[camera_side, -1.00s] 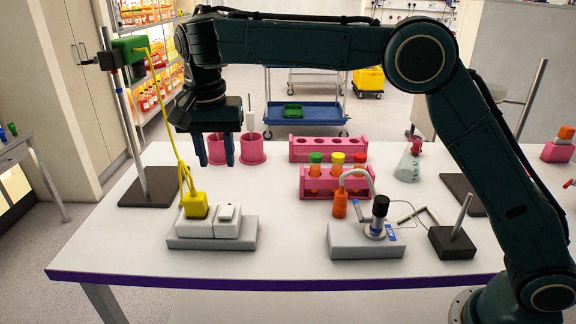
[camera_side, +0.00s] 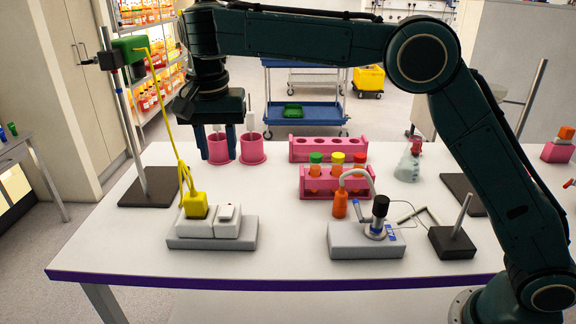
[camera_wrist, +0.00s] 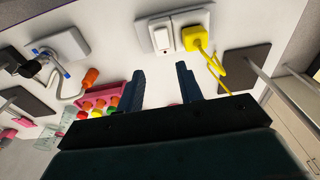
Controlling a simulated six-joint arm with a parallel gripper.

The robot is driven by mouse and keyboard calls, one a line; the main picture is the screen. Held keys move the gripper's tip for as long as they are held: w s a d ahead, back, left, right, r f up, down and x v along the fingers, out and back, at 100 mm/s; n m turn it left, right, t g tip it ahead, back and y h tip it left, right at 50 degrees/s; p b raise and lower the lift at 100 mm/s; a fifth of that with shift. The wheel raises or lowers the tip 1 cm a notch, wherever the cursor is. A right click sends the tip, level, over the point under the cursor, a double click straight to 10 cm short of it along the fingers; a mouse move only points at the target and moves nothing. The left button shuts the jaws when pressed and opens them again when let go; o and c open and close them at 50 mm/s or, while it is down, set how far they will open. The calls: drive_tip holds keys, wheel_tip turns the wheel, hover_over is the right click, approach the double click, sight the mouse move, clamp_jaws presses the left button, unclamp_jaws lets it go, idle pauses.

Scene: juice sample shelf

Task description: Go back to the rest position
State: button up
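My gripper (camera_side: 218,155) hangs pointing down at the left of the table, in front of the left pink cup (camera_side: 219,146). Its two fingers are apart and nothing shows between them. The wrist view also shows the open fingers of the gripper (camera_wrist: 160,85) above bare white tabletop. The right pink cup (camera_side: 252,150) stands beside it, with a pale stick-like thing rising from it. Part of the left cup is hidden behind the fingers in the side view.
A pink rack (camera_side: 318,192) holds several capped tubes; another pink rack (camera_side: 327,141) stands behind. A stand (camera_side: 122,112) with a yellow cable (camera_side: 171,128) is left of my gripper. A grey block with white units (camera_side: 212,243) sits in front. The table's front left is clear.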

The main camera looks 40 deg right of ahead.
drive_tip(key=s+d+r+n+t, duration=0.1)
drive_tip(key=s+d+r+n, duration=0.1)
drive_tip(key=s+d+r, duration=0.4)
drive_tip(key=s+d+r+n+t, duration=0.1)
drive_tip(key=s+d+r+n, duration=0.1)
drive_tip(key=s+d, duration=0.75)
drive_tip(key=s+d+f+n+t, duration=0.1)
drive_tip(key=s+f, duration=0.3)
drive_tip(key=s, duration=0.5)
drive_tip(key=s+d+f+n+t, duration=0.1)
drive_tip(key=s+d+f+n, duration=0.1)
drive_tip(key=s, duration=0.6)
wheel_tip(320, 180, down, 3)
drive_tip(key=shift+s+d+r+n+t+y, duration=0.2)
drive_tip(key=shift+s+d+n+t+y, duration=0.2)
drive_tip(key=shift+n, duration=0.5)
